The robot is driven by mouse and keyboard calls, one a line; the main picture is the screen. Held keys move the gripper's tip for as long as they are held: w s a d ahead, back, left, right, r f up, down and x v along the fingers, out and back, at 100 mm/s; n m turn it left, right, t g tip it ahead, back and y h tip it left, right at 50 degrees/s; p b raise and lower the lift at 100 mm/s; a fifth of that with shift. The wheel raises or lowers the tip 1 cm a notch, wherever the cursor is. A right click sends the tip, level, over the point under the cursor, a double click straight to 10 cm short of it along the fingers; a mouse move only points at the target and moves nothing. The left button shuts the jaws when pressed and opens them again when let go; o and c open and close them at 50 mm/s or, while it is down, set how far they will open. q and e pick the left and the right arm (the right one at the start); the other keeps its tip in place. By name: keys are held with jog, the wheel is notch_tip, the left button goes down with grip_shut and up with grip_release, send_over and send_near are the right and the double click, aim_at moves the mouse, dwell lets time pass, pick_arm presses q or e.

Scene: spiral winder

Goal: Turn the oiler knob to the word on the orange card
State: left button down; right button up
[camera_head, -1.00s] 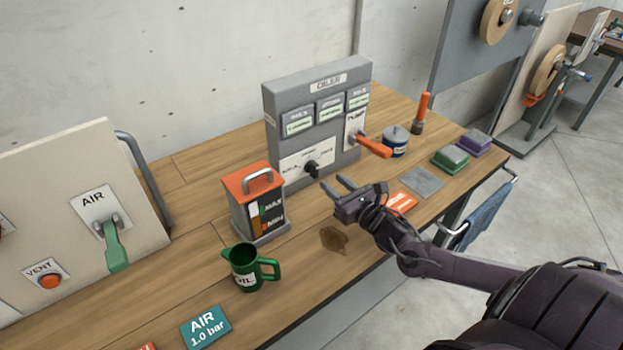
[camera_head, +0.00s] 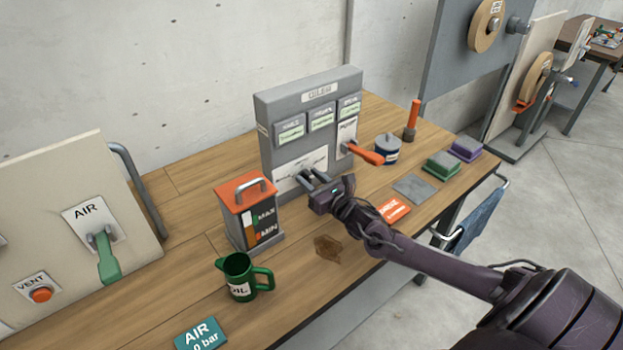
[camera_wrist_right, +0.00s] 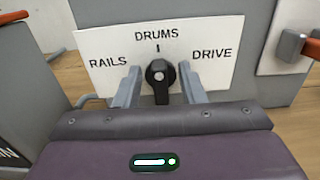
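The black oiler knob (camera_wrist_right: 160,75) sits on a white plate (camera_wrist_right: 95,47) marked RAILS at left, DRUMS at top and DRIVE at right. Its pale mark appears to point up toward DRUMS. My right gripper (camera_wrist_right: 158,69) is open, with one finger on each side of the knob and a visible gap to it. In the head view my right gripper (camera_head: 311,178) is at the front of the grey oiler panel (camera_head: 262,112) and mostly hides the knob. The orange card (camera_head: 394,210) lies on the bench; its word is too small to read. My left gripper is out of view.
An orange pump handle (camera_head: 366,155) sticks out right of the plate. An orange-topped oil tank (camera_head: 236,222) and a green jug (camera_head: 241,287) stand to the left. A brown stain (camera_head: 327,249) lies in front of the panel. A grey pad (camera_head: 413,188) lies behind the card.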

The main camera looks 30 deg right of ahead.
jog(key=shift+c, duration=0.5)
grip_shut()
jog(key=shift+m, duration=0.3)
jog(key=m, duration=0.2)
jog(key=shift+d+m, duration=0.15)
jog(key=shift+m, duration=0.25)
jog(key=m, duration=0.3)
jog(key=shift+d+f+m+b, duration=0.1)
jog(key=shift+d+m+b, duration=0.1)
jog(key=shift+m+b, duration=0.15)
jog(key=m, duration=0.3)
jog(key=shift+d+f+m, duration=0.15)
jog(key=shift+m, duration=0.1)
jog(key=shift+f+m, duration=0.15)
jog(key=shift+m, duration=1.65)
